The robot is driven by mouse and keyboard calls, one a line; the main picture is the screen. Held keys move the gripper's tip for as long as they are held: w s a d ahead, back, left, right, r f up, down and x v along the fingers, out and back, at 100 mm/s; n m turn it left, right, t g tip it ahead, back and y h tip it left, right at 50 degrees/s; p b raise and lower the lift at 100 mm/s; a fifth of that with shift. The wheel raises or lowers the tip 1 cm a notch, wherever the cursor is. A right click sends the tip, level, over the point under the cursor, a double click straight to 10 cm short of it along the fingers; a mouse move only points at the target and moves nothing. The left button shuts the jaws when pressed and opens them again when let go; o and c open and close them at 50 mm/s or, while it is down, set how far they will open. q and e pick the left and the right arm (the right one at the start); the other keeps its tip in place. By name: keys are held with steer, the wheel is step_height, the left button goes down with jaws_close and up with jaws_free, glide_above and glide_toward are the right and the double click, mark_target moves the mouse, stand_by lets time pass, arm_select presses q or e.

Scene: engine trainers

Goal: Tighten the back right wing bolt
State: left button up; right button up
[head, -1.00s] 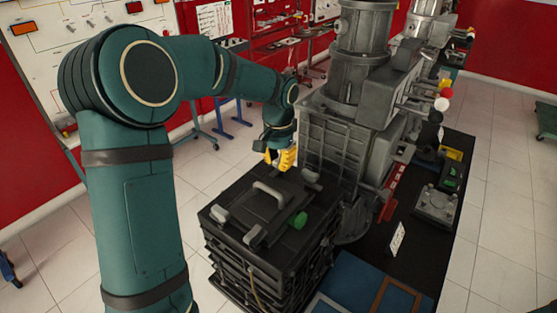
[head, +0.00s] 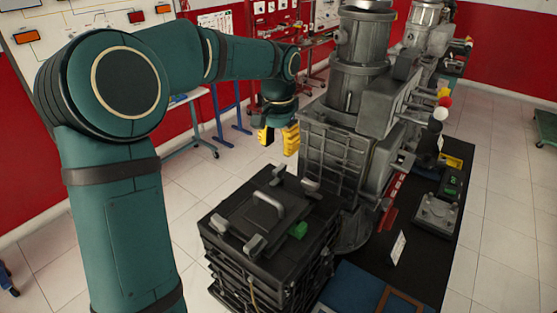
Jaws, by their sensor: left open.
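A black ribbed box (head: 245,270) stands low in the middle of the head view, with a dark lid and a grey handle (head: 268,204) on top. Grey wing bolts sit around the lid: the back right one (head: 310,185), the back left one (head: 279,171), the front left one (head: 221,221) and the front right one (head: 255,244). My left gripper (head: 277,138) has yellow fingers spread apart and empty. It hangs above the box's back edge, apart from the bolts. My right gripper does not show.
A green knob (head: 299,230) sits on the lid's right side. A tall grey engine trainer (head: 340,150) stands close behind and right of the box. A dark bench (head: 390,262) with small parts runs along the right.

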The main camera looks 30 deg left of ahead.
mark_target(279, 169)
arm_select(q)
step_height(279, 169, up, 4)
steer(key=shift+f, duration=0.15)
steer(key=shift+f, duration=0.1)
stand_by(0.5)
